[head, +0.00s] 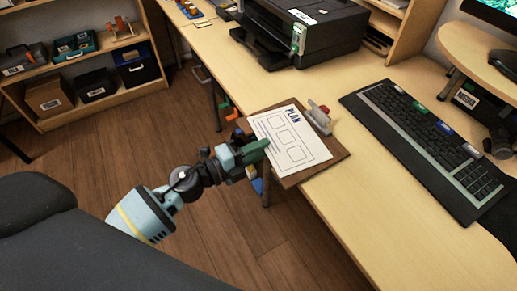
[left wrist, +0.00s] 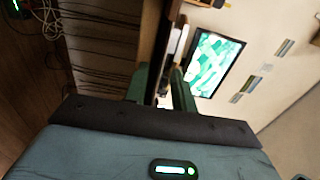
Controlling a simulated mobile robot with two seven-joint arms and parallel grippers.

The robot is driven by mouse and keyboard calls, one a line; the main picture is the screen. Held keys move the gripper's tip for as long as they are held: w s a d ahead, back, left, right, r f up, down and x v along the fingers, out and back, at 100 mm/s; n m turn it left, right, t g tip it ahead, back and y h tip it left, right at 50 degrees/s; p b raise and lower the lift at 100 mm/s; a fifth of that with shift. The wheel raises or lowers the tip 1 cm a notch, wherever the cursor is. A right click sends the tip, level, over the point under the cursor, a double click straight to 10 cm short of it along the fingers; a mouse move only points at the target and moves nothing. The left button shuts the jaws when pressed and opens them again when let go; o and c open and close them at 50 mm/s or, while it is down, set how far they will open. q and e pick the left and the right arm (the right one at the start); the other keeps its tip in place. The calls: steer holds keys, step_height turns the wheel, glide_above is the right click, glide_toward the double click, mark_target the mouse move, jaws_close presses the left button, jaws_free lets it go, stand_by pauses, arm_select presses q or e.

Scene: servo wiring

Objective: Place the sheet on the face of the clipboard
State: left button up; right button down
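The white sheet (head: 290,142), headed PLAN, lies flat over the face of the brown clipboard (head: 322,170). Brown board shows along its right and lower edges. The clipboard rests at the desk's front edge, with its grey and red clip (head: 318,117) at the far right side; I cannot tell whether the clip holds the sheet. My left gripper (head: 252,153) is at the left edge of sheet and board, one green finger above it. In the left wrist view the fingers (left wrist: 162,88) stand apart on either side of a thin brown edge. My right gripper is out of view.
A black keyboard (head: 425,140) lies right of the clipboard on the desk (head: 350,215). A black printer (head: 300,30) stands behind. A low shelf (head: 100,100) with boxes is at the back left. Desk between clipboard and printer is clear.

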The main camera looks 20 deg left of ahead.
arm_select(q)
steer(key=v, duration=0.7)
steer(key=shift+s+a+b, duration=0.25)
steer(key=shift+s+b, duration=0.05)
steer(key=shift+b, duration=0.15)
stand_by(1.0)
